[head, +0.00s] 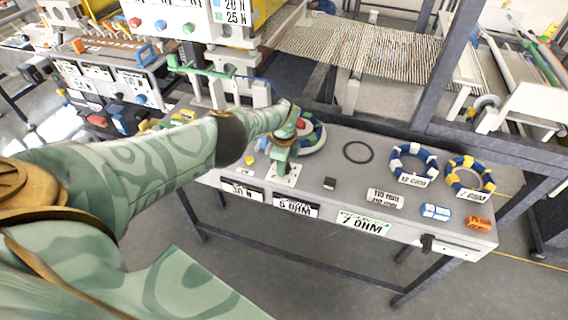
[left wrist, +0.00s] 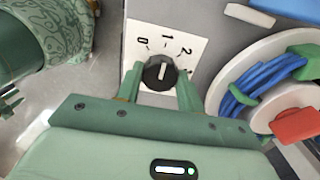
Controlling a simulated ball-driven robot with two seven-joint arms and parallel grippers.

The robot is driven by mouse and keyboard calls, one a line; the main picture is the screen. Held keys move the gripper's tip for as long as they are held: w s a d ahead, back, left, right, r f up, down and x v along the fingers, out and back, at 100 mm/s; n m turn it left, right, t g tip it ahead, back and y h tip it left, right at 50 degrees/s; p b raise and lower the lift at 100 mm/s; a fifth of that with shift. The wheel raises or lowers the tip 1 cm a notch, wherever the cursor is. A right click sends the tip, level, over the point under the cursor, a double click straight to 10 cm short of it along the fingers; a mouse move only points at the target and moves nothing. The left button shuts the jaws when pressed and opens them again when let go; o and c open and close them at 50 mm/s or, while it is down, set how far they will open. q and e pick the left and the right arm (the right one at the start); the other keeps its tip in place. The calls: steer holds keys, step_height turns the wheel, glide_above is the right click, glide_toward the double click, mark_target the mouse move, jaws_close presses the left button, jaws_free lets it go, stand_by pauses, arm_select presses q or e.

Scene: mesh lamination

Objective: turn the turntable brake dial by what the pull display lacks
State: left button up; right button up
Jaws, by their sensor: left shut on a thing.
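The brake dial (left wrist: 157,76) is a black round knob on a white plate (left wrist: 190,40) marked 0, 1 and 2. Its white pointer line points about at the 1. My left gripper (left wrist: 159,88) is shut on the knob, one finger on each side. In the head view my left gripper (head: 284,148) hides the knob, and part of the white plate (head: 289,180) shows below it. The turntable (head: 314,143) holds a blue coil beside the dial. The pull display (head: 236,10) at the top reads 20 N above 25 N. My right gripper is not in view.
Grey bench (head: 325,170) with label cards on its front edge. A black ring (head: 358,152), two blue-white and blue-yellow coils (head: 413,150), a blue block (head: 435,211) and an orange block (head: 478,223) lie to the right. A frame post (head: 444,70) rises behind.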

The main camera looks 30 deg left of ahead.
arm_select(q)
steer(key=o, duration=1)
step_height(320, 180, up, 16)
steer(key=p, duration=1.3)
steer(key=shift+a+r, duration=0.1)
steer(key=shift+r, duration=0.1)
